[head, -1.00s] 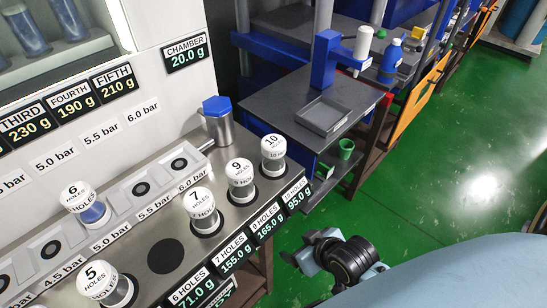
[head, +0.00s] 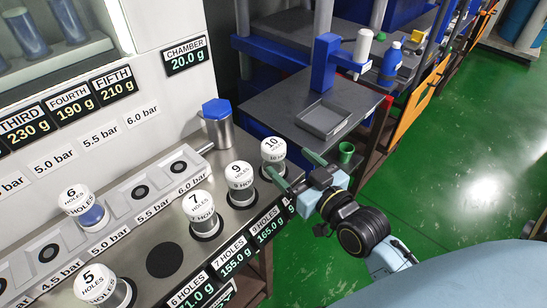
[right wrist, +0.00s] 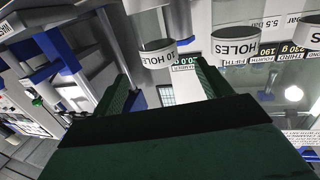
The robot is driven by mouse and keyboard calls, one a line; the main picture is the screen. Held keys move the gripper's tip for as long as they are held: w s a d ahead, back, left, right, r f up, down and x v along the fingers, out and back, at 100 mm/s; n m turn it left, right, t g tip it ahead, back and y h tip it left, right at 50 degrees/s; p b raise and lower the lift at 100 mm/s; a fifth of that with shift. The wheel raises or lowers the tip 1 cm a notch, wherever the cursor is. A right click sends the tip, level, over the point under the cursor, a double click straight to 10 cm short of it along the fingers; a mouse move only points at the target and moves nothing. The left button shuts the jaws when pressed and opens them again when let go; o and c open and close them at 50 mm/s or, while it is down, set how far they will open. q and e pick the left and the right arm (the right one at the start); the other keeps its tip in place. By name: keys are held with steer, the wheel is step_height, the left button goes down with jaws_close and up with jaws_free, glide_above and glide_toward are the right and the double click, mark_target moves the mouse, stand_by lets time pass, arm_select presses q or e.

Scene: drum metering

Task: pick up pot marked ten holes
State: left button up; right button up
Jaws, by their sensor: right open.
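The pot marked ten holes (head: 273,149) has a white lid and stands upright in the last place at the right end of the steel bench's front row. My left gripper is not in view.
The nine-hole pot (head: 240,176) stands close beside it, then the seven-hole pot (head: 200,206) and five-hole pot (head: 96,284). The six-hole pot (head: 77,200) sits in the rear row. A blue-topped steel canister (head: 217,122) stands behind. A grey tray (head: 323,119) lies on the neighbouring table.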

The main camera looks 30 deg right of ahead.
mark_target(269, 143)
steer(key=w, duration=0.3)
steer(key=w+a, duration=0.1)
steer(key=w, duration=0.5)
steer(key=shift+w+a+f, duration=0.15)
steer(key=shift+f, duration=0.2)
steer(key=c, duration=1.2)
